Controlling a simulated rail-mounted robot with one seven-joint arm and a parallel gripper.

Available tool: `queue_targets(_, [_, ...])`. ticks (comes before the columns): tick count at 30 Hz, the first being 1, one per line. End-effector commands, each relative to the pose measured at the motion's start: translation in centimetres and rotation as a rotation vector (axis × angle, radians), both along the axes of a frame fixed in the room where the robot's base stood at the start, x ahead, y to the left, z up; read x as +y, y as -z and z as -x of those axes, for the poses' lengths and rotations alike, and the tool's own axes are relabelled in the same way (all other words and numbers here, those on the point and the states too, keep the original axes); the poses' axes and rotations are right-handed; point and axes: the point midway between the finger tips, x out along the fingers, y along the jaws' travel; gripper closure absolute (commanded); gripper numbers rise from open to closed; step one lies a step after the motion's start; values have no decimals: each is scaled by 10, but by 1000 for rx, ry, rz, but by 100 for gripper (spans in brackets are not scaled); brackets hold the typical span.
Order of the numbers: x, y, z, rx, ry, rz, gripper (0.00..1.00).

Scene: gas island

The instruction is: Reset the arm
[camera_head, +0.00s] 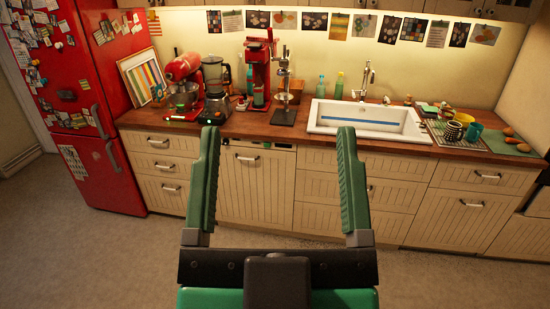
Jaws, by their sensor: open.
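My gripper (278,134) is in the lower middle of the head camera view. Its two green ridged fingers point up the picture and stand wide apart. Nothing is between them. The fingers overlap the view of the cabinet fronts (258,187). The gripper appears to be out in front of the counter, over the floor, with no visible contact. The rest of my arm is out of view behind the gripper's black and green body.
A wooden counter (240,127) spans the back, with a red stand mixer (183,70), a blender (216,82), a red machine (258,72) and a white sink (366,119). A red fridge (75,95) stands left. The visible grey floor (110,255) is clear.

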Motion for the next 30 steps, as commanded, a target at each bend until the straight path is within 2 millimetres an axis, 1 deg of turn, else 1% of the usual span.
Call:
queue_targets(4, [0,0,-1,2,-1,-1,22])
queue_targets(7, [1,-26,-1,3,-3,-3,22])
queue_targets(8, [1,-36,-1,3,-4,-4,22])
queue_targets(11, [1,-78,-1,4,-8,-8,22])
queue_targets(12, [1,-97,-1,4,-10,-10,22])
queue_targets(14, [2,-127,-1,5,-14,-12,22])
queue_targets(15, [2,-146,-1,5,-16,-14,22])
queue_targets(18, [3,-180,-1,6,-20,-19,22])
queue_targets(20, [3,-187,-1,6,-23,-21,22])
queue_targets(25, [3,-178,-1,8,-23,-21,22])
queue_targets(30, [3,-178,-1,8,-23,-21,22])
